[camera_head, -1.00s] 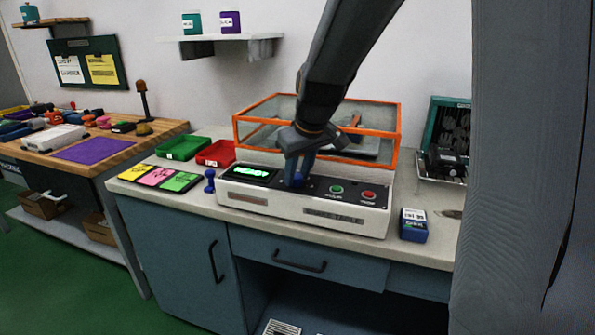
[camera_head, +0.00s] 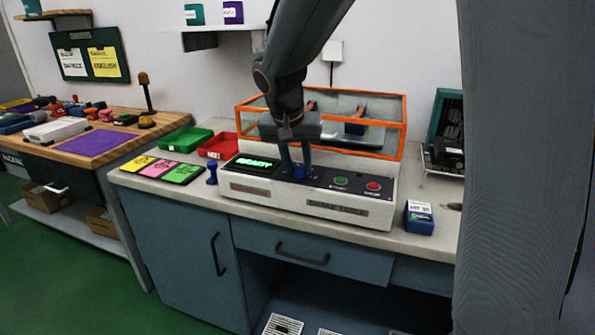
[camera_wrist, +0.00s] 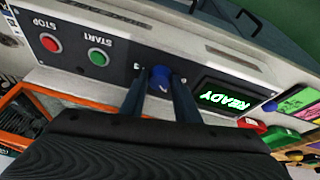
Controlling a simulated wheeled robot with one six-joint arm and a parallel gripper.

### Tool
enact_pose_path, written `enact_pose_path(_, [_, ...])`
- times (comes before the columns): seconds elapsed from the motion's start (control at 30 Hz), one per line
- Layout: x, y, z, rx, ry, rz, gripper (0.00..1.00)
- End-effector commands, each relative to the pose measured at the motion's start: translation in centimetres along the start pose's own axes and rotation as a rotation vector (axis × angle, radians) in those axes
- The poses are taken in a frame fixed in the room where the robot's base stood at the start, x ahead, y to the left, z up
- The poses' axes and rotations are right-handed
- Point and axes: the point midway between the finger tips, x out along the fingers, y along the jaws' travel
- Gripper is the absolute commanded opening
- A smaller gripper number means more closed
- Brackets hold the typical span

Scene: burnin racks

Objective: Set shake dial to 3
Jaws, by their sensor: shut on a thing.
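The shake dial (camera_wrist: 160,78) is a blue knob on the dark panel of the white shake machine (camera_head: 350,213). My gripper (camera_head: 298,171) comes down on it from above. In the wrist view the two fingers (camera_wrist: 158,95) stand on either side of the dial and are shut on it. A small white mark shows on the knob, but most scale marks are hidden or too small to read. A green READY display (camera_head: 252,162) is lit left of the dial. A green START button (camera_head: 340,181) and a red STOP button (camera_head: 374,186) are to its right.
An orange-framed clear box (camera_head: 403,125) stands behind the panel. A blue stamp-like object (camera_head: 212,174) and coloured cards (camera_head: 161,170) are to the left, with red (camera_head: 217,147) and green (camera_head: 184,139) trays behind. A blue box (camera_head: 419,218) stands right of the machine.

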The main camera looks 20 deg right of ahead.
Motion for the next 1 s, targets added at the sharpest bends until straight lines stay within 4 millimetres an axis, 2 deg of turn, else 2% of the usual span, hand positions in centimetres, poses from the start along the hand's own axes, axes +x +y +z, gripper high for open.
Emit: enact_pose_path(1.0, [0.07,-0.90,-0.87,0.888,-0.061,0.364,0.06])
